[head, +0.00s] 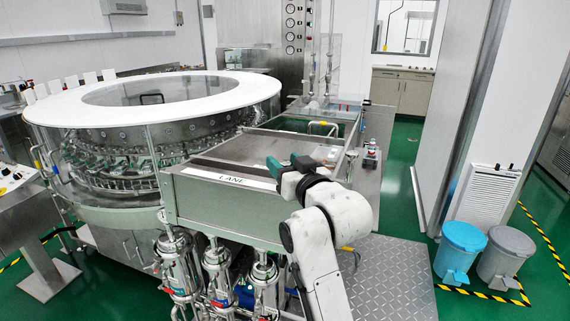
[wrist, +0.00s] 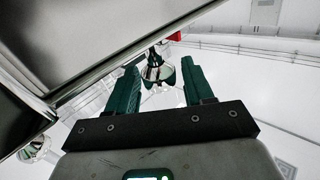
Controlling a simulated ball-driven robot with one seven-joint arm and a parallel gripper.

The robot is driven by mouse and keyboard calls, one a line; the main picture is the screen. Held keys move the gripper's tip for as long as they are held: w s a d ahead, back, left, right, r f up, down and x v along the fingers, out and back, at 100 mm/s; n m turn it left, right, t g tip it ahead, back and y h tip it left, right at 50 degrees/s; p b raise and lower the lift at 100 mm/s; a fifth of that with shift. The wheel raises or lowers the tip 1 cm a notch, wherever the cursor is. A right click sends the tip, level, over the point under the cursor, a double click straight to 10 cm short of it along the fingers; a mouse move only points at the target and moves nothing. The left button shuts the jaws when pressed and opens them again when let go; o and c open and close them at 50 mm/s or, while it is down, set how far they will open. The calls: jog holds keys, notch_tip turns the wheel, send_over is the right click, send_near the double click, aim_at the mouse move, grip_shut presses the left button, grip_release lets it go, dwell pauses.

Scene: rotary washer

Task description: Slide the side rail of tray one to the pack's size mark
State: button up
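My gripper (head: 287,164) is at the front right of a steel-walled tray (head: 235,205) with a "LANE" label, close to its top edge. Its two green fingers also show in the wrist view (wrist: 161,68), spread apart. Between them in that picture is a small rounded, shiny green-and-clear object (wrist: 158,72); I cannot tell whether it lies between the fingers or beyond them. A dark brown bar (head: 222,166) lies across the tray behind the label. I cannot make out which part is the side rail, nor a size mark. My arm hides part of the tray's right end.
The round washer (head: 150,92) with a white ring top stands left of the tray. Steel filter housings (head: 217,265) stand below its front. A tread-plate platform (head: 395,275) lies to the right. A blue bin (head: 460,250) and a grey bin (head: 505,255) stand on the green floor.

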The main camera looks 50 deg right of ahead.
jog(key=shift+o, duration=0.6)
jog(key=v, duration=1)
jog(key=shift+s+a+p, duration=0.2)
jog(key=shift+s+p, duration=0.15)
jog(key=shift+p, duration=0.05)
